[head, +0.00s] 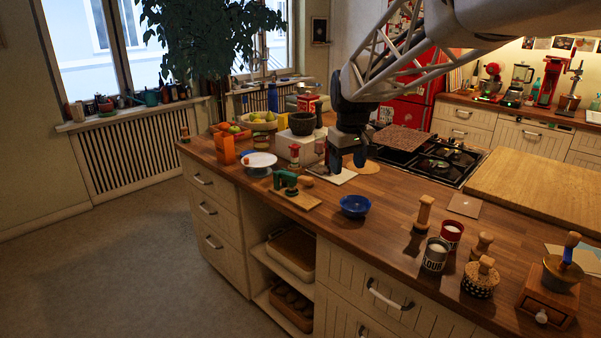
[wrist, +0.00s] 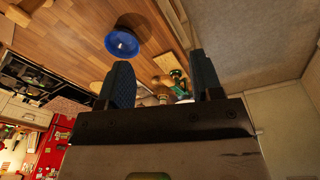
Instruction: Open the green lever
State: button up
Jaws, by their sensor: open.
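A green lever device (head: 285,180) stands on a small wooden board (head: 300,200) near the front edge of the island counter. In the wrist view, its green part (wrist: 178,75) shows between my fingers, partly hidden by the gripper body. My gripper (head: 348,160) is open and empty, pointing down above the counter, to the right of the green device in the head view and apart from it. Its two dark fingers also show in the wrist view (wrist: 163,78).
A blue bowl (head: 354,206) sits to the right of the board. A stone mortar (head: 301,123) on a white base stands behind. A flour tin (head: 435,254) and wooden mills crowd the right.

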jog(key=w+a+f+n, duration=0.1)
jog(key=w+a+f, duration=0.1)
jog(key=w, duration=0.5)
jog(key=w+a+f+n, duration=0.1)
jog(key=w+a+f, duration=0.1)
jog(key=w, duration=0.5)
jog(key=n+g, duration=0.1)
jog(key=n, duration=0.1)
send_over(305, 177)
jog(key=f, duration=0.7)
jog(key=shift+s+d, duration=0.1)
jog(key=shift+s, duration=0.1)
jog(key=shift+f, duration=0.1)
jog(key=shift+f, duration=0.2)
jog(key=shift+f, duration=3.7)
jog(key=shift+c, duration=0.2)
grip_shut()
